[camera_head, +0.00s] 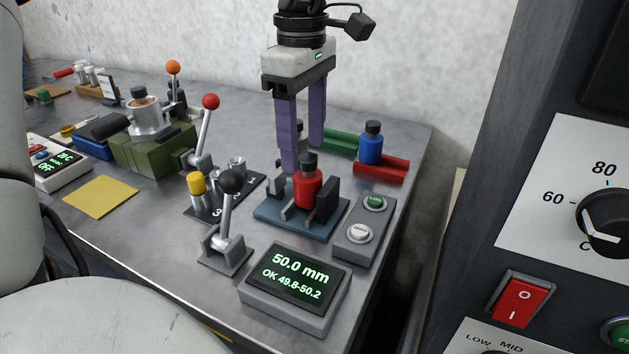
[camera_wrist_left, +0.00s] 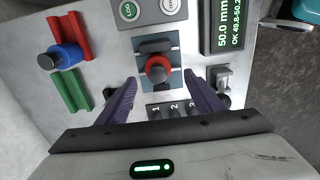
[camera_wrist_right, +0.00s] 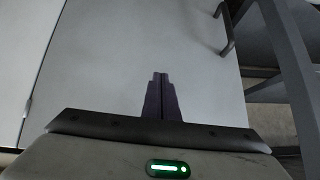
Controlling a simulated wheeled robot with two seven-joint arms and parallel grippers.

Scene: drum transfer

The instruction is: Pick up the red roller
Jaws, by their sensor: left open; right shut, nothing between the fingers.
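The red roller (camera_head: 307,188), with a black cap, stands upright in a blue fixture (camera_head: 267,217) with dark jaws. It also shows in the left wrist view (camera_wrist_left: 158,68). My left gripper (camera_head: 302,155) is open and empty, pointing down near the roller. In the left wrist view its fingers (camera_wrist_left: 162,83) are spread to either side, and the roller shows between and just beyond the tips. I cannot tell the exact height gap. My right gripper (camera_wrist_right: 161,75) is shut and empty in the right wrist view, away from the roller, in front of a pale flat surface.
A blue roller (camera_head: 371,146) stands by a red block (camera_head: 382,168) and a green block (camera_head: 343,142). A button box (camera_head: 354,238), a display reading 50.0 mm (camera_head: 294,279), a black-knobbed lever (camera_head: 228,210) and a numbered rack (camera_head: 207,207) crowd the fixture.

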